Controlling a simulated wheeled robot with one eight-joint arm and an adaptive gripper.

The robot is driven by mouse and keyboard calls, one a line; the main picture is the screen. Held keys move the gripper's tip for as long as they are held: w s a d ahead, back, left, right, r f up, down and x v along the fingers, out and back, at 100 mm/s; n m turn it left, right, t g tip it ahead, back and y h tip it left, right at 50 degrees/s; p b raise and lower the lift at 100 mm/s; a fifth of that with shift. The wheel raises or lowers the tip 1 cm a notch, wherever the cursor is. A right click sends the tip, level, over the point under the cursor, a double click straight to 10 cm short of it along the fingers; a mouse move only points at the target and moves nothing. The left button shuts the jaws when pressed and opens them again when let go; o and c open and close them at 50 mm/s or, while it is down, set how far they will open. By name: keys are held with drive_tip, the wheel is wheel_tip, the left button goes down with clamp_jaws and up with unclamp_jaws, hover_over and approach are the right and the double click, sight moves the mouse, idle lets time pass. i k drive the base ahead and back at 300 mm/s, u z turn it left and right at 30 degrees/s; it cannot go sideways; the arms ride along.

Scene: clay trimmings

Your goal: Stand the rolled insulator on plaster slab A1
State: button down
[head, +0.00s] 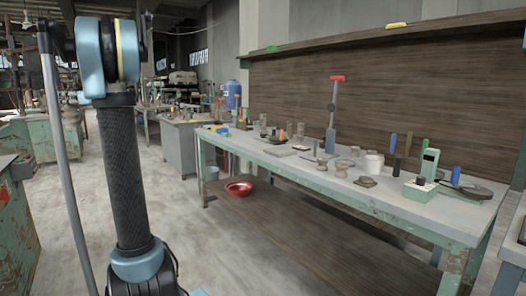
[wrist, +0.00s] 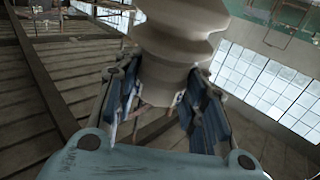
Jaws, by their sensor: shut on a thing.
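In the wrist view, a pale beige ribbed insulator (wrist: 178,45) sits between the blue-padded fingers of my gripper (wrist: 163,94). The fingers are shut on it, one on each side, and its top end runs out of the frame. My gripper and the held insulator do not show in the head view. A thin, pale flat slab (head: 281,151) lies on the workbench in the head view. No A1 label is readable, so I cannot tell whether it is slab A1.
A red bowl (head: 238,189) is on the lower shelf. The floor in front is clear.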

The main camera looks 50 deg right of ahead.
sight(281, 150)
drive_tip(key=i, duration=1.9)
drive_tip(key=z, duration=2.75)
